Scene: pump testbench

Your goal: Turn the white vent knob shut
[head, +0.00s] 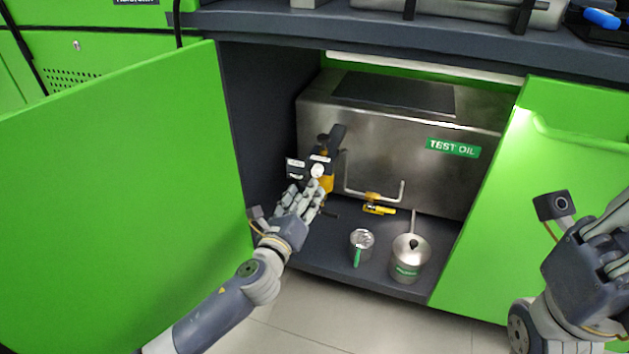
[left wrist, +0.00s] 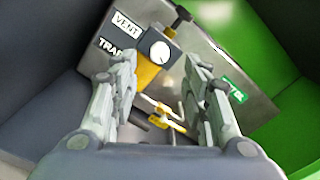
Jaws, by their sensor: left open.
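The white vent knob (head: 317,171) is a round dial at the left of the steel tank in the open cabinet. In the left wrist view the knob (left wrist: 160,51) faces me and shows a small dark mark, beside a "VENT" label (left wrist: 127,22). My left gripper (head: 306,190) is open and empty, its fingers pointing at the knob from just below. In the left wrist view the fingertips (left wrist: 158,68) stand either side of it in the picture; contact cannot be told. My right gripper (head: 608,235) is at the right edge, partly cut off.
The steel tank (head: 400,135) carries a "TEST OIL" label. A yellow valve (head: 378,209) sits low on its front. A metal cup (head: 361,239) and a lidded can (head: 408,262) stand on the cabinet floor. Open green doors flank the left (head: 120,180) and right (head: 540,200).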

